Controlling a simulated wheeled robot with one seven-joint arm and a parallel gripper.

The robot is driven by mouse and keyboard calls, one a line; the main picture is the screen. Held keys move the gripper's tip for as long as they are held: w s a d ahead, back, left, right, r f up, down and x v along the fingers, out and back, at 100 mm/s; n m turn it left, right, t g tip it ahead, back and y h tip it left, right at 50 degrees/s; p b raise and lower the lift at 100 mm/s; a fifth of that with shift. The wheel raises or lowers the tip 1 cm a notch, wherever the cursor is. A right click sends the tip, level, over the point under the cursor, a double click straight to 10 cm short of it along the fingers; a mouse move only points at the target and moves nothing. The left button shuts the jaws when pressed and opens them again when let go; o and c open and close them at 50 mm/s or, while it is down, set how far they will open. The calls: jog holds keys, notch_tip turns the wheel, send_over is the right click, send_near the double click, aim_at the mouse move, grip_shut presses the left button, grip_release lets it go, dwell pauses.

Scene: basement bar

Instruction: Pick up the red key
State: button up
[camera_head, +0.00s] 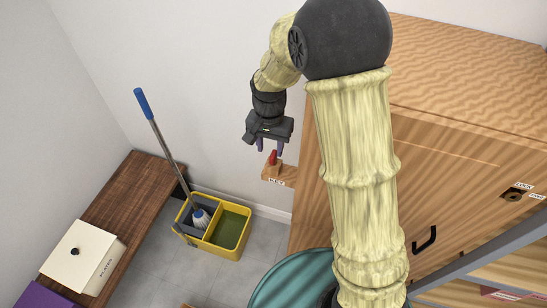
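The red key (273,157) is a small red shape standing on a small wooden wall ledge (267,172) near the middle of the picture. A white label is on the ledge's front. My gripper (270,150) is dark and points down just above the ledge. Its two fingers are apart, with the top of the red key close below or between them. I cannot tell whether either finger touches it. The key's lower part is small and hard to make out.
A tall wooden cabinet (450,120) stands right of the ledge, close to my arm. A yellow mop bucket (233,252) with a blue-handled mop (160,137) stands on the floor below. A wooden bench (125,205) at left holds a cream box (80,262). A teal round surface (290,282) is below.

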aim_at(274, 153)
jog(key=shift+s+d+f+p, duration=0.1)
jog(key=shift+d+f+p, duration=0.1)
jog(key=shift+f+p, duration=0.15)
jog(key=f, duration=0.1)
jog(key=f+p, duration=0.1)
jog(key=f, duration=0.2)
jog(key=shift+d, duration=0.25)
grip_shut()
